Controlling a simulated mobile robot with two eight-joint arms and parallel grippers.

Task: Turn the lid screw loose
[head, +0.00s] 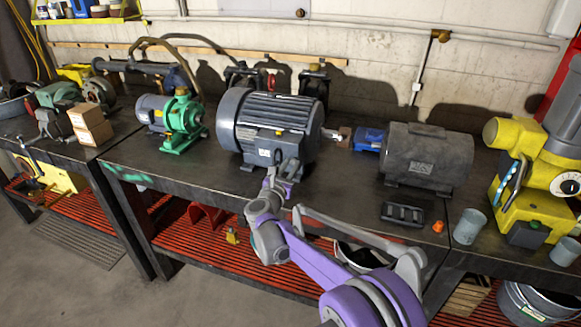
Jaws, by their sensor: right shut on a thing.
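A large grey motor (262,125) with cooling ribs stands on the middle of the dark bench. A small grey box with a lid (266,157) sits low on its front side. My right gripper (283,168) reaches up from below, at the right part of this lid. It is shut, with its fingertips at the lid; the lid screw itself is too small and hidden between them to see. A small yellow tag (279,132) shows on the motor above the lid. My left gripper is out of view.
A green and grey motor (170,120) stands left of the big motor. A dark grey motor (425,158), a black tray (402,214) and a yellow machine (530,190) are to the right.

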